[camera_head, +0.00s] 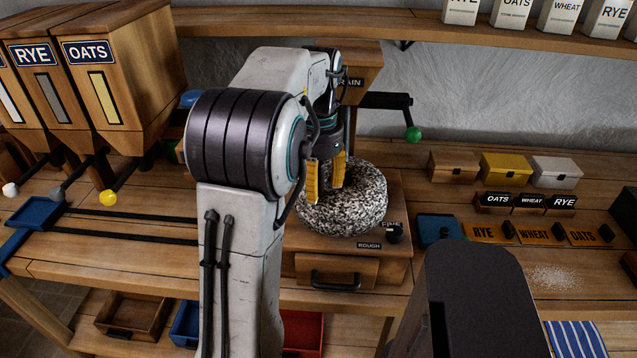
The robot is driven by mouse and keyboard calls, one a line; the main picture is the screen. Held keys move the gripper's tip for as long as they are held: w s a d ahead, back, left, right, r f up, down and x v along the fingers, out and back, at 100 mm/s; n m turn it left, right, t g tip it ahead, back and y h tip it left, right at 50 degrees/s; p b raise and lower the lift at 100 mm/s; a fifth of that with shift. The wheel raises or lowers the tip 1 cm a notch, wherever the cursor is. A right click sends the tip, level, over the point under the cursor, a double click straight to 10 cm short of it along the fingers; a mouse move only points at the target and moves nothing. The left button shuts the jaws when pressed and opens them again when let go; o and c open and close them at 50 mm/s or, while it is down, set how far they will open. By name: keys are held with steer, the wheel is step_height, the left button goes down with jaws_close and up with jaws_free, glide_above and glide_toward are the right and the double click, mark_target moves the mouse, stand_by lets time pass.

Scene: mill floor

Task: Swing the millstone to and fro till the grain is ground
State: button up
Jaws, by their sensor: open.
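The millstone (352,205) is a round, speckled black-and-white stone on a wooden mill box (398,185). The box has a drawer with a dark handle, a knob, and the labels FINE and ROUGH. My gripper (325,182) points down at the upper left of the stone, its two yellow fingers apart. One finger overlaps the stone in the picture; I cannot tell whether it touches. A hopper (362,65) with a partly hidden label stands behind my arm. A dark crank with a green knob (413,134) reaches out to its right. No grain shows in the stone.
Grain bins labelled RYE and OATS (88,52) stand at the left, with levers below. At the right are small boxes (505,166), label blocks, a blue block (437,230) and spilled white powder (553,277). Packets line the upper shelf (400,22). Trays lie below.

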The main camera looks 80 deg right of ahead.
steer(key=shift+o, duration=0.3)
jaws_close()
stand_by(0.3)
